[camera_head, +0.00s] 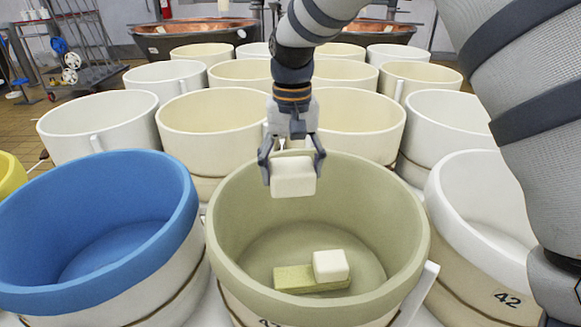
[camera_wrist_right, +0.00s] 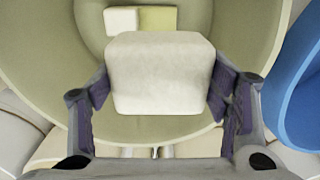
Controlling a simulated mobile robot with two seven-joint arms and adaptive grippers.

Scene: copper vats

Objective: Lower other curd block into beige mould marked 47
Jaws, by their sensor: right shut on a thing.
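My right gripper (camera_head: 292,170) is shut on a white curd block (camera_head: 293,178), held upright above the far part of the beige-green mould (camera_head: 228,215). In the right wrist view the held curd block (camera_wrist_right: 160,75) sits between the two fingers (camera_wrist_right: 160,95), over the mould. Inside the mould, another white curd block (camera_head: 331,265) rests against or on a flat yellowish-green piece (camera_head: 297,279). They also show in the wrist view. The mark on the mould's front is cut off; its first digit looks like 4. My left gripper is not in view.
A blue-rimmed mould (camera_head: 110,170) stands close on the left. A white mould marked 42 (camera_head: 485,275) stands on the right. Several cream and white moulds (camera_head: 215,135) stand in rows behind. Copper vats (camera_head: 195,32) are at the back.

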